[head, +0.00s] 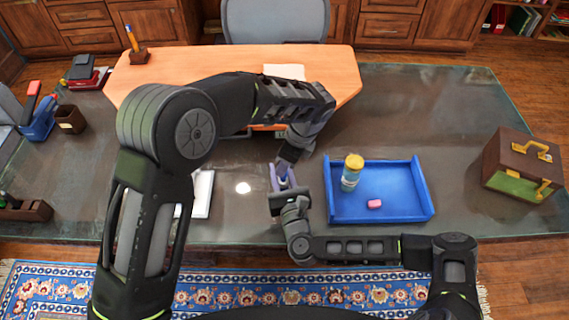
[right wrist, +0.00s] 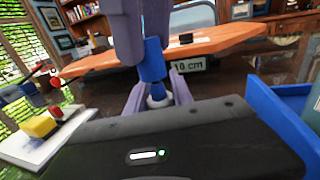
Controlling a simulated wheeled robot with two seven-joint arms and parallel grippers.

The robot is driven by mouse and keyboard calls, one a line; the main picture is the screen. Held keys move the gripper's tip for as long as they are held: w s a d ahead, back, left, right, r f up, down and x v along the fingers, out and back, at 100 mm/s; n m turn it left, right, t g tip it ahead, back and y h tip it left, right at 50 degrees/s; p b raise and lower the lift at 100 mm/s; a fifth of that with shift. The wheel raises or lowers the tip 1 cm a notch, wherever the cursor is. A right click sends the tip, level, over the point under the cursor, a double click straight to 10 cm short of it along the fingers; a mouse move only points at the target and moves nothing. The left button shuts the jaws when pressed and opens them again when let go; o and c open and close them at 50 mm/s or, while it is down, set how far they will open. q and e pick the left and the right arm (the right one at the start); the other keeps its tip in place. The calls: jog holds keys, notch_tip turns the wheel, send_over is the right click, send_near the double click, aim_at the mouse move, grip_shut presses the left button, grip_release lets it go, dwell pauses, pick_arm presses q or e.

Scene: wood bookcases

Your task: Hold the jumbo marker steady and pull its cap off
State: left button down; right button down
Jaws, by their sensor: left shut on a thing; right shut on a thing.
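The jumbo marker (right wrist: 152,62) is between my two grippers, standing roughly upright above the desk. In the right wrist view it shows as a blue cylinder with a whitish lower part (right wrist: 158,95). My left gripper (head: 282,166) comes from above and is shut on the upper blue part. My right gripper (head: 284,190) is shut on the lower whitish part. The fingers hide much of the marker in the head view, so I cannot tell where cap and body meet or whether they are apart.
A blue tray (head: 428,190) right of the grippers holds a yellow-capped bottle (head: 351,173) and a pink block (head: 374,204). A brown case (head: 520,150) stands farther right. A white pad (head: 203,194) lies to the left. An orange board (head: 225,60) lies behind.

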pick_arm(q)
jog(key=shift+r, duration=0.6)
jog(key=shift+r, duration=0.15)
jog(key=shift+r, duration=0.45)
pick_arm(e)
jog(key=c, duration=1)
grip_release()
jog(key=shift+c, duration=0.2)
